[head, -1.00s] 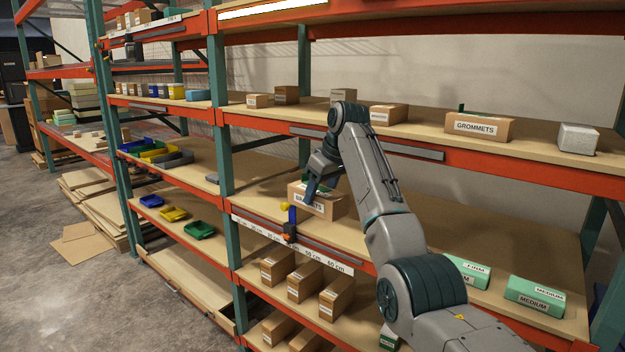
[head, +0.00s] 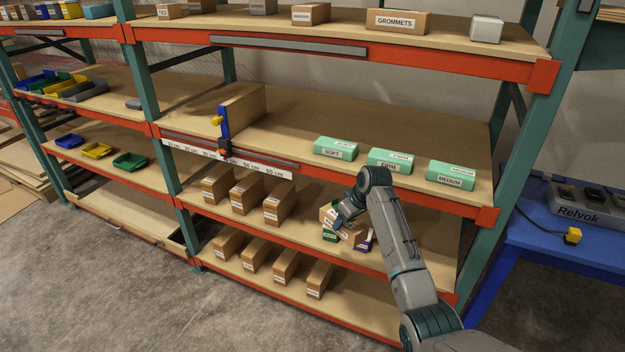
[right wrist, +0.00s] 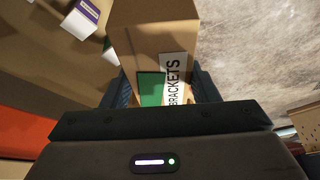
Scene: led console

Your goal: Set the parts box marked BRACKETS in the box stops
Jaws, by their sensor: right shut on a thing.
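The parts box marked BRACKETS (right wrist: 150,30) is a brown carton with a white label and a green patch, seen close in the right wrist view. My right gripper (right wrist: 160,92) is shut on it, one finger on each side. In the head view the right gripper (head: 345,214) and the brown box (head: 327,214) are at the lower shelf, right of three brown boxes; the arm partly covers the box. Whether it touches the shelf I cannot tell. My left gripper is not in view.
Small green (head: 330,237) and purple-and-white (head: 367,243) items lie close by the held box. Brown boxes (head: 246,194) stand to the left. Green cartons (head: 390,160) are on the shelf above.

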